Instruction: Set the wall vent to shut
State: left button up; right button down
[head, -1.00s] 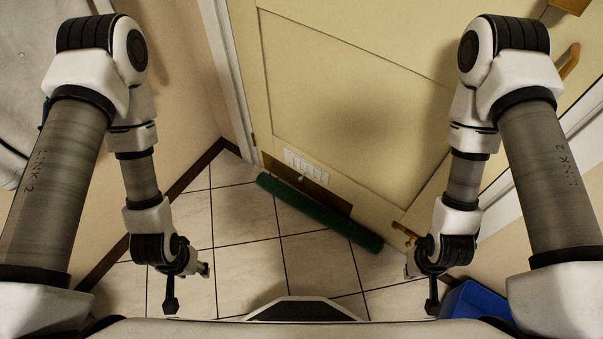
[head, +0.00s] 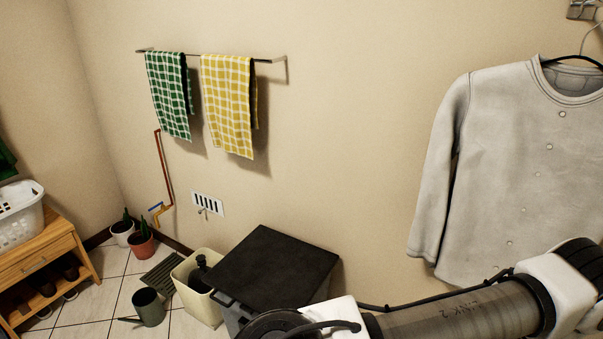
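The wall vent (head: 208,204) is a small white plate low on the beige wall, below the two hanging towels. It shows a row of dark upright slots, and a small lever or knob (head: 203,211) sticks out near its lower edge. The vent is small in view, so its exact setting is hard to read. Neither gripper shows in this view. One of my arms crosses the lower right, far from the vent.
A black-topped box (head: 275,265) and a cream bin (head: 190,280) stand below the vent. A watering can (head: 148,307), potted plants (head: 141,243) and a pipe with a blue handle (head: 157,207) are to the left. A shirt (head: 500,170) hangs at right.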

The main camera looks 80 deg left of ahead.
aim_at(200, 212)
jog(key=u, duration=3.35)
jog(key=z, duration=0.45)
jog(key=i+j+z, duration=1)
jog(key=i+j, duration=0.15)
jog(key=j, duration=0.2)
jog(key=i+j, duration=0.2)
jog(key=j, duration=0.2)
